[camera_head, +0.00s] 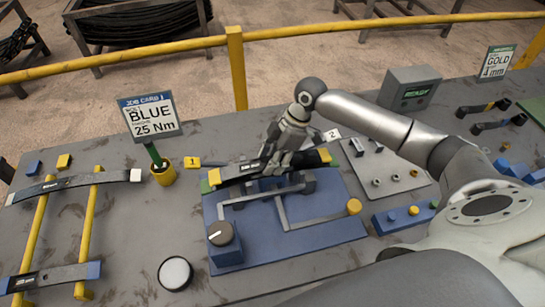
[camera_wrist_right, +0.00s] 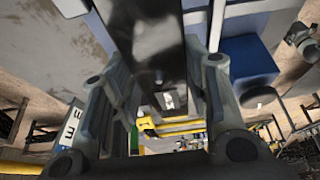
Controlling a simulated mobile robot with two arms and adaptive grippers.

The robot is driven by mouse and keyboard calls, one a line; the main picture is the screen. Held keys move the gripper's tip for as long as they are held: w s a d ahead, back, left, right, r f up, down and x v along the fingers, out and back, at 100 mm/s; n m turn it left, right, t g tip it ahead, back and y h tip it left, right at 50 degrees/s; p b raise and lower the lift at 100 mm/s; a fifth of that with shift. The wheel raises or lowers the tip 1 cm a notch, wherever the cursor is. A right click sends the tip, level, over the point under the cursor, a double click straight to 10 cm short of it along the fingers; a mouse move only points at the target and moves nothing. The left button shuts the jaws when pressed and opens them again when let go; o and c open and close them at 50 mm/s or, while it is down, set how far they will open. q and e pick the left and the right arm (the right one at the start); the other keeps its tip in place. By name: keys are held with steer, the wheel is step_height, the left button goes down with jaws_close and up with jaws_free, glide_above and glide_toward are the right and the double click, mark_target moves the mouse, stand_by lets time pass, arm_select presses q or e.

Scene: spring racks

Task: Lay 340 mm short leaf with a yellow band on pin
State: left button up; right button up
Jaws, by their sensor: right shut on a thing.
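A dark short leaf with yellow bands (camera_head: 236,172) lies lengthwise over the blue fixture (camera_head: 325,232), its yellow tip showing at the right. My right gripper (camera_head: 277,158) is shut on it near its middle. In the right wrist view the dark leaf (camera_wrist_right: 152,48) runs between the two fingers (camera_wrist_right: 165,95). Green-ended parts show just under both leaf ends, seemingly another leaf below; whether they touch cannot be told. The pin is hidden under the leaf and gripper. My left gripper is not in view.
A banded leaf (camera_head: 92,182) and another leaf (camera_head: 50,278) lie across yellow rails at the left. A job card (camera_head: 150,117) stands in a yellow cup. A grey plate with nuts (camera_head: 392,178) and a blue block (camera_head: 400,218) are right of the fixture. A round white disc (camera_head: 174,272) lies in front.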

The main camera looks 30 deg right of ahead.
steer(key=shift+f, duration=0.3)
steer(key=o, duration=1.2)
steer(key=shift+o, duration=0.6)
steer(key=shift+s+f, duration=0.1)
steer(key=shift+f, duration=0.1)
steer(key=o, duration=0.4)
steer(key=shift+c, duration=0.2)
steer(key=shift+r, duration=0.1)
steer(key=shift+r, duration=0.1)
